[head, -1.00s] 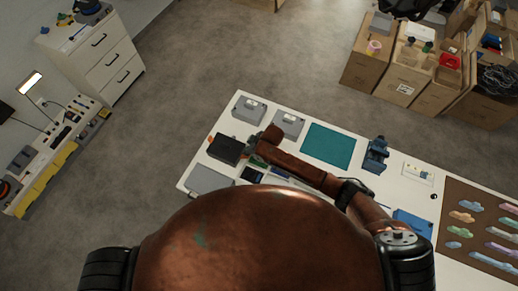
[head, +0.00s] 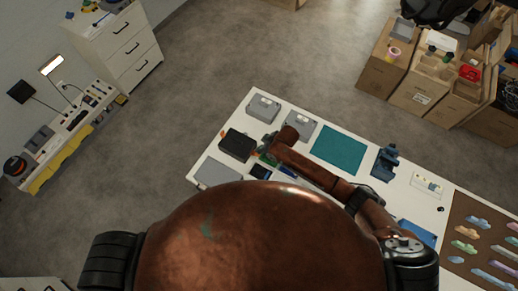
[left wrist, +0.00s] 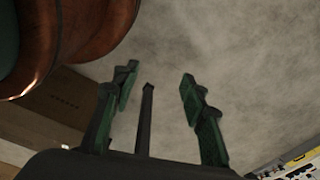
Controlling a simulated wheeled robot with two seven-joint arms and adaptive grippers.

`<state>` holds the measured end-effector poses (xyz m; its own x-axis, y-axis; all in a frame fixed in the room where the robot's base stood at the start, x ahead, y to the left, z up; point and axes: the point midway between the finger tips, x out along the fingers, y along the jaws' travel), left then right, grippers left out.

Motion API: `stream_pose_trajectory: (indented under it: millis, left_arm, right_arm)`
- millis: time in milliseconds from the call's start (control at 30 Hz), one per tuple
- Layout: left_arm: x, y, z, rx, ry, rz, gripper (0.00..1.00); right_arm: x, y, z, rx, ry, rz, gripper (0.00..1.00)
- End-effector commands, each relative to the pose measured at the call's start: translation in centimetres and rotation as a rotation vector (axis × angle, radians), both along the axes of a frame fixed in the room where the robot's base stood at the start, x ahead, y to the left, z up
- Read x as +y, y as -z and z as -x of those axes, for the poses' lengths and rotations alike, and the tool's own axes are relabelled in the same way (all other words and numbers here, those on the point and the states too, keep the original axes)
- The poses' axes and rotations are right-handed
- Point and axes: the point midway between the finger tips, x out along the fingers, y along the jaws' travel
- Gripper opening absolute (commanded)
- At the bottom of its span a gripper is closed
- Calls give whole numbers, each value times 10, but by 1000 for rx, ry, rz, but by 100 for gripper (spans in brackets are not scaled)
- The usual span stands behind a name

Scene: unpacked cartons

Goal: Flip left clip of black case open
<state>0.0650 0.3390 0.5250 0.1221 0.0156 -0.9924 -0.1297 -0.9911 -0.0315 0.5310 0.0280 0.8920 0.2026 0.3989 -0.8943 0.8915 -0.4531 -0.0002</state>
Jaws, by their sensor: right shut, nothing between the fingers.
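The black case (head: 238,145) lies on the white table in the head view, near its left end. Its clips are too small to make out. My right arm reaches over the table from the right, and my right gripper (head: 267,142) is at the right side of the case. The right gripper is shut and holds nothing; whether it touches the case I cannot tell. My left gripper (left wrist: 157,85) shows in the left wrist view, open and empty above bare floor. It is not seen in the head view.
On the table (head: 212,150) are grey cases (head: 263,107), another grey case (head: 217,173), a teal mat (head: 340,149), a blue vise (head: 385,162) and a brown mat (head: 478,235) with tools. Cartons (head: 425,85) stand on the floor at the upper right. A drawer cabinet (head: 125,45) stands upper left.

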Motion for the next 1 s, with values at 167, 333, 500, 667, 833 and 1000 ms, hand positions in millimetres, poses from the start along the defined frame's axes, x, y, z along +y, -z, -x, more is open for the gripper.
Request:
stream_pose_trajectory:
  millis: [167, 333, 500, 667, 833, 1000]
  left_arm:
    - [1, -8, 11, 14, -2, -2, 40]
    - [2, -29, 19, 25, -5, -3, 40]
    - [3, -52, 20, 26, -5, -3, 40]
    - [3, -72, 19, 24, -5, -4, 40]
    - [2, -81, 15, 19, -4, -3, 40]
    - [2, -81, 13, 16, -4, -3, 40]
  right_arm:
    - [-3, -7, 1, 0, 0, 1, 0]
    - [-12, -24, 4, 1, 1, 1, 0]
    - [-24, -42, 8, 1, 0, 2, 0]
    - [-32, -58, 11, 0, -4, 0, 0]
    - [-40, -69, 14, -1, -6, 0, 0]
    - [-45, -79, 17, 0, -11, 0, 0]
